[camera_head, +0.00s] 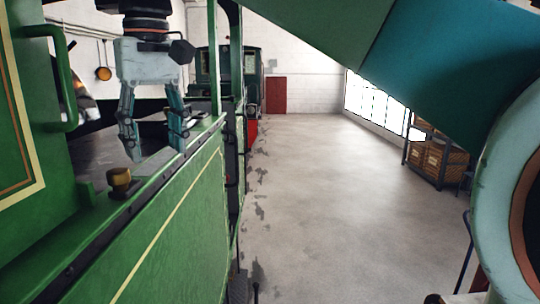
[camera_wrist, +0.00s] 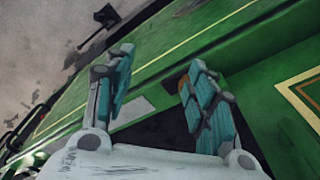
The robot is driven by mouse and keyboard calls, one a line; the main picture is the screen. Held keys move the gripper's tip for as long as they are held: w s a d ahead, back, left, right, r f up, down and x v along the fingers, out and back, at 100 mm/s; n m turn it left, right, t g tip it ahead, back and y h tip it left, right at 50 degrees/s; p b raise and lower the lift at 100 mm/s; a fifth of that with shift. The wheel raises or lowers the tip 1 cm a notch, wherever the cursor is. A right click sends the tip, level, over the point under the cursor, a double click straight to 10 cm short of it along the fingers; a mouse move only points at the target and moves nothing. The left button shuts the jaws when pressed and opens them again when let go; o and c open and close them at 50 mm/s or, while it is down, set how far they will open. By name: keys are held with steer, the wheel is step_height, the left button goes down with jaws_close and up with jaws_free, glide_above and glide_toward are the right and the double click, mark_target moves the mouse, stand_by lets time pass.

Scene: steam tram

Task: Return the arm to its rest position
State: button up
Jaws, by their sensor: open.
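My gripper (camera_head: 156,137) hangs fingers down over the top edge of the green tram side (camera_head: 175,235) in the head view. Its two fingers stand apart with nothing between them. In the wrist view my gripper (camera_wrist: 160,90) is also open and empty, above the green ledge and a dark gap beside it. A small brass knob (camera_head: 120,182) stands on the ledge, nearer than the gripper and apart from it. Parts of my arm cross the top right and right edge of the head view.
A green handrail (camera_head: 65,80) and post (camera_head: 213,60) rise close to the gripper. The grey floor (camera_head: 330,200) is clear along the tram. A shelf with wooden crates (camera_head: 440,158) stands at the right.

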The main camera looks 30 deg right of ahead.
steer(key=s+d+f+m+t, duration=0.1)
steer(key=s+d+f+t, duration=0.2)
steer(key=f, duration=0.9)
steer(key=s+d+f+t, duration=0.1)
steer(key=s+d+f, duration=0.2)
steer(key=s+f, duration=0.55)
steer(key=s+d+f+m+t, duration=0.1)
steer(key=d+f+t, duration=0.15)
steer(key=f, duration=1.15)
step_height(320, 180, down, 41)
steer(key=b, duration=4.1)
steer(key=shift+d+b, duration=0.2)
steer(key=shift+b, duration=0.1)
